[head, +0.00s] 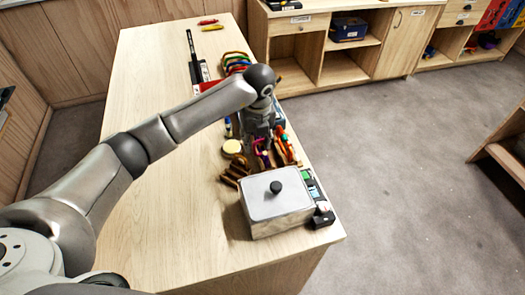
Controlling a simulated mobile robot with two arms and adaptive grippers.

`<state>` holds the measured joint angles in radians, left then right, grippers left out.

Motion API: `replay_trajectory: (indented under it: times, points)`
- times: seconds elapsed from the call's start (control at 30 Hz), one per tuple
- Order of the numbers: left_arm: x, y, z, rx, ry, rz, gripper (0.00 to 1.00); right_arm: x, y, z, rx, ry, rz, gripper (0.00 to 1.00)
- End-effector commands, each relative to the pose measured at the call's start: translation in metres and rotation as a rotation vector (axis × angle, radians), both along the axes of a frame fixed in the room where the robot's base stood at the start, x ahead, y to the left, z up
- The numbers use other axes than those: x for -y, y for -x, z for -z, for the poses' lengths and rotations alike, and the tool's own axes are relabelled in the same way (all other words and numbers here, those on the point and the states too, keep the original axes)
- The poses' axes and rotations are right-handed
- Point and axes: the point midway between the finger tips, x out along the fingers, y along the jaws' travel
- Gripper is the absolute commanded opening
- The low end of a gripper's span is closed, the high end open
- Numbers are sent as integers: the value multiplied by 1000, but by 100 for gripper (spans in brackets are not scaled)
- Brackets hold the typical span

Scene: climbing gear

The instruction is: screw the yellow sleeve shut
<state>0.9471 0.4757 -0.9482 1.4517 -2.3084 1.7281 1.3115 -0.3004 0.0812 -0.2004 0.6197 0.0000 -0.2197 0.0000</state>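My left gripper (262,140) points down over a cluster of coloured climbing gear (285,148) near the table's right edge. Pink, red and orange pieces show just below and beside its fingers. The fingers are small and partly hidden, so I cannot tell whether they are open or shut, or whether they touch anything. I cannot make out the yellow sleeve for certain. It may be hidden by the gripper or be among the small pieces. My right gripper is not in view.
A metal box with a black knob (277,208) stands in front of the gear on the wooden table (170,220). A brown slatted wooden piece (236,171) and a round pale-yellow item (232,147) lie left of the gripper. Coiled rope (236,62) lies farther back. The table's left side is clear.

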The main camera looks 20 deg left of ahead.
Motion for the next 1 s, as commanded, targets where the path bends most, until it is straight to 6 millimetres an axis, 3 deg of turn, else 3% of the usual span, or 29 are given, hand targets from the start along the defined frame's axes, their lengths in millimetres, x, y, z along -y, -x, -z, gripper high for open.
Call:
replay_trajectory:
  times: [0.47, 1.0]
  points:
    - [-5, 4, 2, -1, -1, 0, 39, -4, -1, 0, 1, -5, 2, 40]
    - [-5, 4, 21, -2, -1, 0, 39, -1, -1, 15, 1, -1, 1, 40]
